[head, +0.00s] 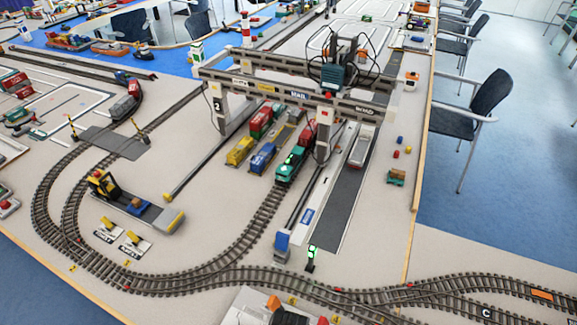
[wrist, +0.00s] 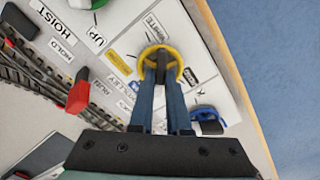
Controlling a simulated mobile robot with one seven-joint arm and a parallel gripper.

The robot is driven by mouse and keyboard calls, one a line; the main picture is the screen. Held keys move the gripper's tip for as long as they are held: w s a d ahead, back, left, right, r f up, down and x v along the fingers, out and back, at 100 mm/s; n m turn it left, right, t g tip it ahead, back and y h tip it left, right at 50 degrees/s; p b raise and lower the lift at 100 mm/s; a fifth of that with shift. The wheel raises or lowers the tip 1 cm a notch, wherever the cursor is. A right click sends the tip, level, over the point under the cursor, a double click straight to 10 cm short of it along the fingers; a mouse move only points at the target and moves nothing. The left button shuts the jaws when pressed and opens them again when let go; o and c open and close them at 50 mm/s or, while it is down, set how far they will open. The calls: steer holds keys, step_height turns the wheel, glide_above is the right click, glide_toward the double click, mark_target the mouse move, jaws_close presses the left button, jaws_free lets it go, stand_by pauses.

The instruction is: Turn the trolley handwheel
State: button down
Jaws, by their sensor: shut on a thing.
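The yellow handwheel (wrist: 160,47) stands on a white panel in the wrist view, beside a partly readable label ending in "LLEY". My gripper (wrist: 161,74) reaches onto it from below in the picture. Its two blue-grey fingers are shut on the wheel near its dark middle, and they hide part of the rim and hub. The gantry crane (head: 290,92) spans the tracks in the head view, with its dark trolley (head: 335,72) on the beam. My gripper does not show in the head view.
Track runs along the left. The table edge (wrist: 240,85) is at right.

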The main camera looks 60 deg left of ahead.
steer(key=m+p, duration=0.2)
steer(key=m, duration=0.2)
steer(key=shift+r, duration=0.15)
steer(key=m+p, duration=0.1)
steer(key=m, duration=0.3)
steer(key=shift+m+p, duration=0.4)
steer(key=shift+w, duration=0.1)
steer(key=c, duration=0.9)
jaws_free()
step_height(320, 180, up, 13)
steer(key=shift+f, duration=0.15)
